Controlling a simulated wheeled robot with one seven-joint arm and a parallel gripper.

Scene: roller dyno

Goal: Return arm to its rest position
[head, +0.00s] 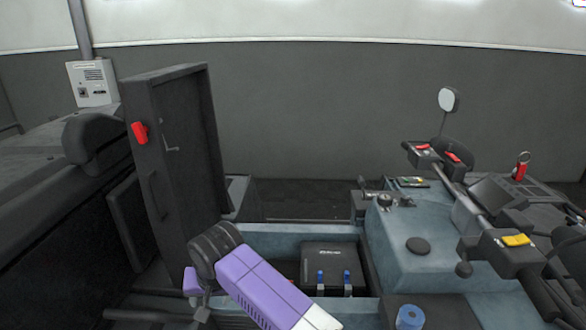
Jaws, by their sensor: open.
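Part of my arm, purple and white with a dark rounded joint, reaches in from the bottom of the head view over the left side of an open blue-grey compartment. A small purple part and some grey pieces show below and left of the joint. I cannot make out my gripper's fingers in this view. A black box (332,265) with two blue-topped posts (347,280) at its front sits in the compartment, to the right of my arm. My arm hides the compartment's left part.
A tall dark panel (185,150) with a red latch (139,132) stands upright at left, close behind my arm. At right are a blue-grey console (400,255), handlebars with a yellow switch (516,240), a round mirror (448,99) and a red key tag (520,172). A blue cap (409,317) is at front.

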